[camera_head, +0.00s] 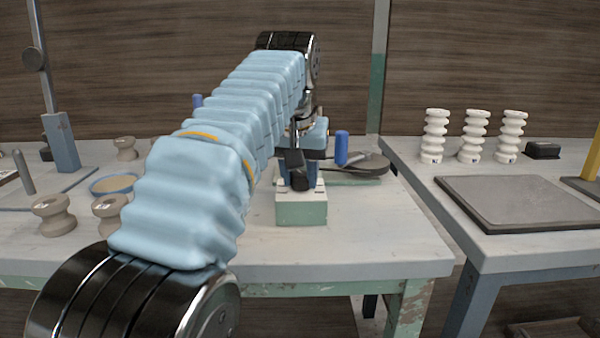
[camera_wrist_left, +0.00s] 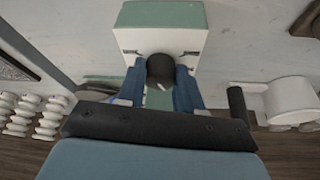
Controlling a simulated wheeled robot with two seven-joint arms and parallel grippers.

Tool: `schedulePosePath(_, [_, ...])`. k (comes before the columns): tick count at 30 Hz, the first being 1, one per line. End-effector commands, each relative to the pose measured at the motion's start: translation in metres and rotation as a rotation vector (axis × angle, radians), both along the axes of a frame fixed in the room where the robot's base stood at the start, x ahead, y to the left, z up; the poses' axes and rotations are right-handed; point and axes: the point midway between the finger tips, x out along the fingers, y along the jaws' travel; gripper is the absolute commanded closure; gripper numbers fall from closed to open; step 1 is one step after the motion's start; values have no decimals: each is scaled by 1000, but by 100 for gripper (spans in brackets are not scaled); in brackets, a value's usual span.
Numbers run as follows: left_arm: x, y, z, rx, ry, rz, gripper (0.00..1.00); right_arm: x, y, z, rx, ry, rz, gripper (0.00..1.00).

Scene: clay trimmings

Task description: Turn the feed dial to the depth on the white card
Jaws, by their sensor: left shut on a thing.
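The feed dial (camera_head: 299,181) is a small black knob on a box with a white face and green body (camera_head: 301,211), standing on the middle table. My left gripper (camera_head: 300,172) reaches it from above. In the left wrist view, its two blue fingers (camera_wrist_left: 160,84) sit on either side of the black knob (camera_wrist_left: 159,67), shut on it. The box (camera_wrist_left: 161,40) shows there with small dark marks on its white face. The dial's pointer and scale figures are too small to read. I cannot make out a white card with a depth. My right gripper is not in view.
Brown-grey spools (camera_head: 54,215) and a shallow blue-rimmed dish (camera_head: 114,184) stand on the left. A blue upright handle (camera_head: 341,148) and a dark round plate (camera_head: 366,163) are just right of the gripper. White ribbed pieces (camera_head: 475,137) and a grey board (camera_head: 515,200) occupy the right table.

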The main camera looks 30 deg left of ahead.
Motion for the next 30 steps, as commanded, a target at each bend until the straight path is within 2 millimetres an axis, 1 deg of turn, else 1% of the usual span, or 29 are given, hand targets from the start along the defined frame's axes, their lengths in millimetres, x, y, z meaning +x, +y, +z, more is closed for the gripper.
schedulePosePath(8, [0,1,-2,-5,-4,-115,95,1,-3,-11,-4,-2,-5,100])
schedulePosePath(16, [0,4,0,-5,-6,-332,95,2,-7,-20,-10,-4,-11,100])
schedulePosePath(20, [-1,5,1,-4,-4,-442,95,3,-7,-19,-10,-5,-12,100])
schedulePosePath(30, [0,7,4,-2,-2,-668,95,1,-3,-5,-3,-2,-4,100])
